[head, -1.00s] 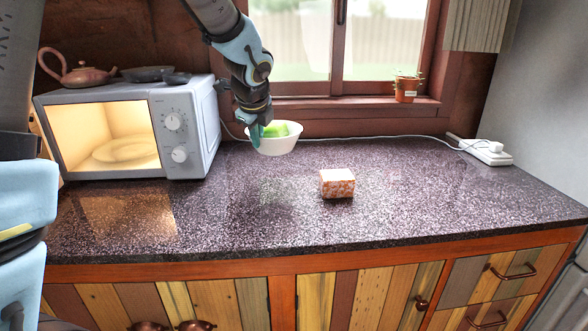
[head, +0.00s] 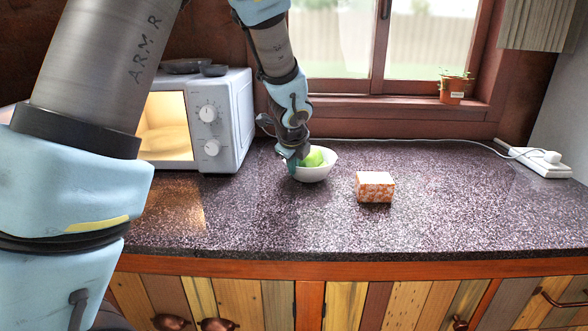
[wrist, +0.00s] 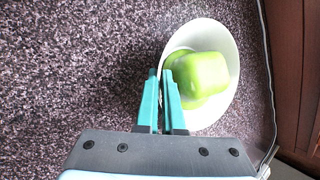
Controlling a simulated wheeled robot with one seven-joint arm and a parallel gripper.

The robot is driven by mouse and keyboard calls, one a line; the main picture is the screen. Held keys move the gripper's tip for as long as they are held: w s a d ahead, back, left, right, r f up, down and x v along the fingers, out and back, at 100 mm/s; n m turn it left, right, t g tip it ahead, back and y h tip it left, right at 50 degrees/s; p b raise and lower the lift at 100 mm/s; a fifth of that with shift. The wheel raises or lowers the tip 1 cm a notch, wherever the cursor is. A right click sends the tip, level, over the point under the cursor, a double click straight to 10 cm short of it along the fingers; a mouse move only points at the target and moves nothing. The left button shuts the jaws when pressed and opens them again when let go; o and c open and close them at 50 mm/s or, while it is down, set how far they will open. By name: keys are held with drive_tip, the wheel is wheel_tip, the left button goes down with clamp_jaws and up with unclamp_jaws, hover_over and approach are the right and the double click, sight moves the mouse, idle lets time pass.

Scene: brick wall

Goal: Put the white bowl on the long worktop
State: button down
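The white bowl (head: 316,173) is upright at the long worktop (head: 260,225), right of the microwave; it looks to be at the surface, but I cannot tell if a small gap is left. A green, rounded thing (head: 315,158) lies in the bowl. My gripper (head: 292,168) comes down from above at the bowl's left side. In the wrist view, the two teal fingers (wrist: 162,98) stand either side of the near rim of the bowl (wrist: 228,60), one inside and one outside, closed on it. The green thing (wrist: 197,74) is beside the inner finger, apart from it.
A white microwave (head: 225,115) with a lit inside stands at the left, with dark dishes (head: 190,67) on top. An orange and white patterned box (head: 375,187) sits right of the bowl. A cable runs along the back to a white socket block (head: 543,164).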

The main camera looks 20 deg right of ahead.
drive_tip(key=shift+f, duration=0.1)
drive_tip(key=c, duration=1)
unclamp_jaws()
drive_tip(key=v, duration=1.2)
drive_tip(key=a+f+n+g+y, duration=0.1)
drive_tip(key=a+f+n, duration=0.1)
drive_tip(key=a+n, duration=0.5)
drive_tip(key=s+a+f+n+g+y, duration=0.1)
drive_tip(key=a+f+n, duration=0.2)
drive_tip(key=a+n, duration=0.4)
drive_tip(key=s+a+f+n+g, duration=0.1)
drive_tip(key=a+n, duration=0.5)
drive_tip(key=a, duration=0.6)
drive_tip(key=shift+f+n+y, duration=0.4)
drive_tip(key=shift+f, duration=0.5)
drive_tip(key=s+a+n, duration=0.1)
drive_tip(key=a+n, duration=0.1)
drive_tip(key=n, duration=0.1)
drive_tip(key=s+a+f+n+g, duration=0.1)
drive_tip(key=s+a+n, duration=0.1)
drive_tip(key=s+a+f+n, duration=0.1)
drive_tip(key=s+a+n, duration=0.1)
drive_tip(key=n, duration=0.1)
drive_tip(key=shift+a+f+n, duration=0.1)
drive_tip(key=shift+a+n, duration=0.15)
drive_tip(key=shift+n, duration=0.05)
